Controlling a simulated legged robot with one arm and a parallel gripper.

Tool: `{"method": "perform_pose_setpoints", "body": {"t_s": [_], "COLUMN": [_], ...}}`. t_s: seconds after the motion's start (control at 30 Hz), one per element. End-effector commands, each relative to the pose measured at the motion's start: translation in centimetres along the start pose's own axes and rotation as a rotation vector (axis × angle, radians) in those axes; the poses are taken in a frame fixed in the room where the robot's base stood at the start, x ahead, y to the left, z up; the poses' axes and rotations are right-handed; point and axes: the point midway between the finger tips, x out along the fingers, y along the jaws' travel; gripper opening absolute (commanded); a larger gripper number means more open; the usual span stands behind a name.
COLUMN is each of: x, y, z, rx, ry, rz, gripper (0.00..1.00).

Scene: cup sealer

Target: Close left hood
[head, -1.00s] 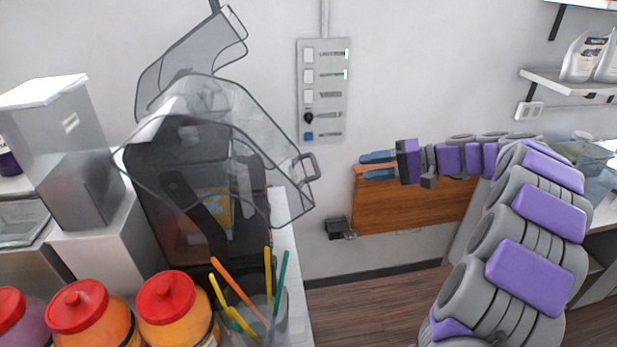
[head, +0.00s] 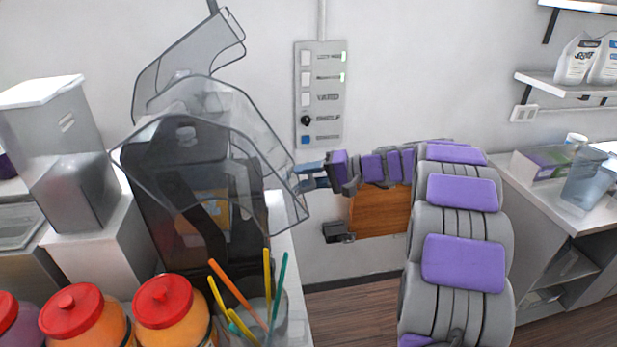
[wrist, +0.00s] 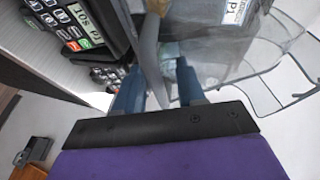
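The cup sealer (head: 180,160) is a dark machine on the left counter with two clear, grey-edged hoods. The nearer hood (head: 250,155) is tilted up, its handle end pointing right. The farther hood (head: 190,65) stands higher behind it. My gripper (head: 303,176) is at the right end of the nearer hood, covering most of its handle. In the wrist view, my gripper's two blue fingers (wrist: 158,88) are apart, with a grey handle bar (wrist: 149,50) passing between them. Whether they touch it is unclear.
Red-lidded jars (head: 165,300) and a cup of coloured sticks (head: 268,315) stand at the front of the counter. A switch panel (head: 320,95) is on the wall behind. A keypad (wrist: 70,25) shows in the wrist view.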

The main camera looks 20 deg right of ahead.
Motion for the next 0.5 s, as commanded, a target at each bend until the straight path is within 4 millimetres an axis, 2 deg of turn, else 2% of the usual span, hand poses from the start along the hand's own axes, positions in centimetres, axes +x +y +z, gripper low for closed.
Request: {"method": "perform_pose_setpoints", "body": {"t_s": [0.27,0.5], "x": [-0.02,0.07], "y": [0.12,0.08], "z": [-0.16,-0.09], "rx": [0.002,0.001], "ry": [0.0,0.0], "rz": [-0.002,0.0], "gripper": [0.4,0.17]}}
